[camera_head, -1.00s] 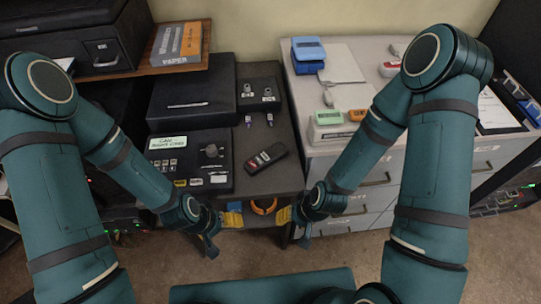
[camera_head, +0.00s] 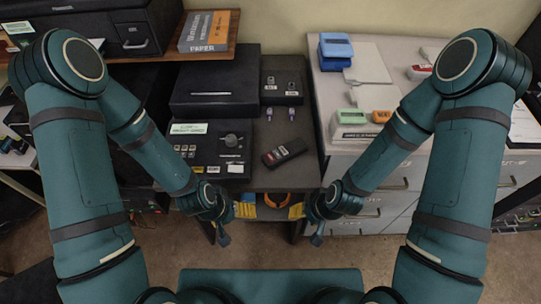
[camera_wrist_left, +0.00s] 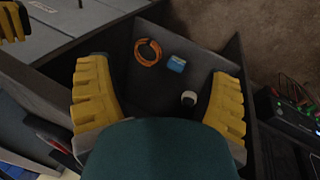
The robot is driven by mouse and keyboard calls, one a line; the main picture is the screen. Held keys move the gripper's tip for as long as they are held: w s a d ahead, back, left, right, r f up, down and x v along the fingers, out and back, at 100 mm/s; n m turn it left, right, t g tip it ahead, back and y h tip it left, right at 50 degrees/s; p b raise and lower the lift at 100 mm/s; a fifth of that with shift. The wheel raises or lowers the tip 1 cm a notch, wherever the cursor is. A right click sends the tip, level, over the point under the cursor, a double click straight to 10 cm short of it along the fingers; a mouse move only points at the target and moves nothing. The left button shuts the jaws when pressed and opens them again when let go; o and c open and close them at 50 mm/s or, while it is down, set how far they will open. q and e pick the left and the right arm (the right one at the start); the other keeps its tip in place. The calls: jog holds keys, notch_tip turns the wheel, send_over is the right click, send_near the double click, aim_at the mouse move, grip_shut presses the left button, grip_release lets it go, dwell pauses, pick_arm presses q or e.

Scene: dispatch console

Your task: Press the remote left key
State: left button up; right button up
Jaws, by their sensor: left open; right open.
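The remote (camera_head: 284,152), a dark handset with a red and white label, lies tilted on the dark desk (camera_head: 262,178) near its front right. In the head view my left gripper (camera_head: 246,210) hangs in front of the desk's front edge, below and left of the remote and apart from it. My right gripper (camera_head: 296,210) faces it from the right, also apart from the remote. In the left wrist view my left gripper (camera_wrist_left: 160,95) is open and empty. The remote's separate keys are too small to tell apart.
A black control panel (camera_head: 207,146) with a knob stands left of the remote. An orange ring (camera_head: 277,201) lies in a shelf below the desktop; the wrist view also shows a blue box (camera_wrist_left: 176,64) there. A grey cabinet (camera_head: 340,90) stands right.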

pick_arm(q)
grip_shut()
jog(key=c, duration=1.3)
grip_release()
jog(key=shift+c, duration=0.2)
